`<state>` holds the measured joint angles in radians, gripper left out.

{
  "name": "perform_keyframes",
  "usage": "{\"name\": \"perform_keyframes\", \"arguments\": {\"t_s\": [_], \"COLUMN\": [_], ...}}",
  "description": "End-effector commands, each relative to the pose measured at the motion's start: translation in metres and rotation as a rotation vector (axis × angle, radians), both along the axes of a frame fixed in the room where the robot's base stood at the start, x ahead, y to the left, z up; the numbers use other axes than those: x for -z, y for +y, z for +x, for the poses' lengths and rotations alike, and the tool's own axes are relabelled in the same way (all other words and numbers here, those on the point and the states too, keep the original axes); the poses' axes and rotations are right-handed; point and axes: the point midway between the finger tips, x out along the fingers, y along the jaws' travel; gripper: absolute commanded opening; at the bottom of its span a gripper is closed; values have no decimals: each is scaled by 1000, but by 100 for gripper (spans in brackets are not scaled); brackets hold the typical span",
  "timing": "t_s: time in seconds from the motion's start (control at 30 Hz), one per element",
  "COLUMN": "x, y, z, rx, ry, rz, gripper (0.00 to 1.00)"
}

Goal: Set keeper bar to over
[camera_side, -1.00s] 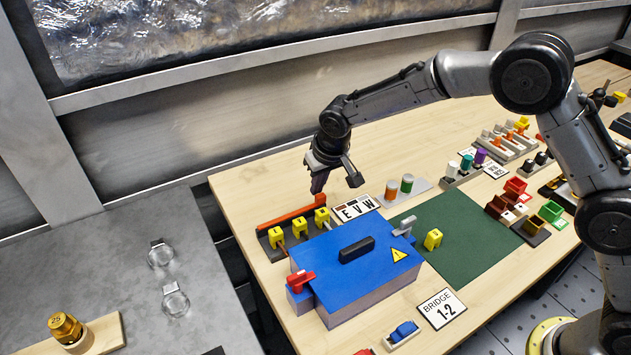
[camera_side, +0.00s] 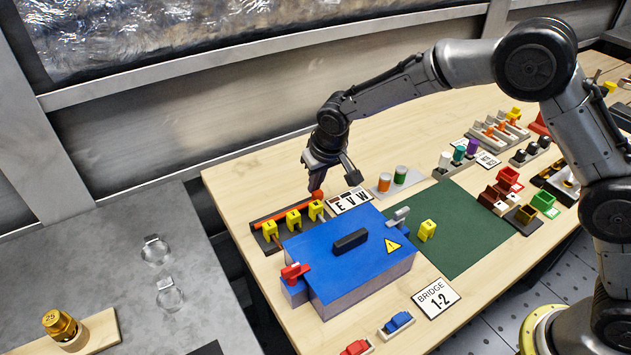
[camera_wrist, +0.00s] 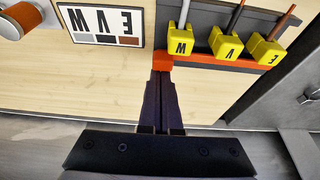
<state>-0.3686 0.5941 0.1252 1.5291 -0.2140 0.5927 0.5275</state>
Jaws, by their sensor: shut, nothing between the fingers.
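The orange-red keeper bar (camera_side: 284,211) lies along the back of a dark terminal strip, behind three yellow lettered plugs (camera_side: 293,220). In the wrist view the bar (camera_wrist: 215,64) runs beside the yellow plugs (camera_wrist: 228,44), with a thicker red end block at its left end. My gripper (camera_side: 317,188) points down at the bar's right end in the side view. In the wrist view its closed fingertips (camera_wrist: 163,78) are right at the end block, with nothing held between them. I cannot tell whether they touch it. The bar does not visibly cross over the plugs' tops.
A blue box (camera_side: 350,265) with a black handle and red and grey levers stands in front of the strip. The E V W sign (camera_side: 350,201) lies just right of my gripper. A green mat (camera_side: 460,235) lies further right.

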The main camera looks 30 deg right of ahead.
Motion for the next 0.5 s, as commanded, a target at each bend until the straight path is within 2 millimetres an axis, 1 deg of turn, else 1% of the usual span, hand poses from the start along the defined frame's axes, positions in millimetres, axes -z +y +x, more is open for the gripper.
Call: {"name": "perform_keyframes", "arguments": {"t_s": [0.3, 0.5], "x": [-2, -40], "y": [-1, 0], "z": [40, 26], "rx": [2, 0], "ry": [-8, -12], "rz": [3, 4], "gripper": [0, 0]}}
